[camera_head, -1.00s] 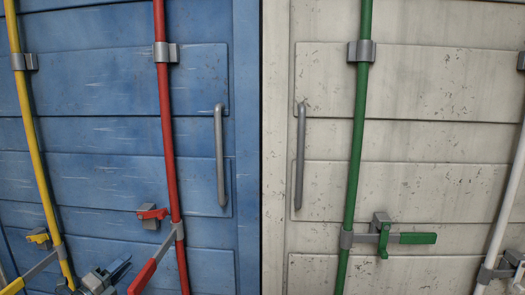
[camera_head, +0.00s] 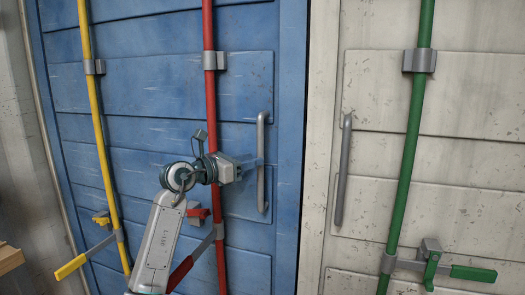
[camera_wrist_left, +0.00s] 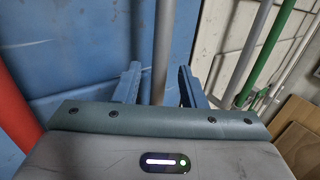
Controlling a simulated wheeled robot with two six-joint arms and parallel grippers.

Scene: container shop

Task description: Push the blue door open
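The blue door (camera_head: 150,75) fills the left half of the head view and looks closed beside the white door (camera_head: 385,130). Its grey vertical handle (camera_head: 262,190) is near its right edge. My left gripper (camera_head: 255,167) is at mid-height of this handle. In the left wrist view the handle (camera_wrist_left: 162,50) stands between the two fingers of my left gripper (camera_wrist_left: 160,88), which are open with a gap on both sides. The red lever (camera_head: 180,273) and yellow lever (camera_head: 70,267) slant down, away from their catches. My right gripper is out of view.
A red rod (camera_head: 208,110) and a yellow rod (camera_head: 100,140) run down the blue door; my left arm crosses in front of the red one. The white door has a grey handle (camera_head: 343,170) and a green lever (camera_head: 472,273). A wooden object (camera_head: 10,258) is at the left edge.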

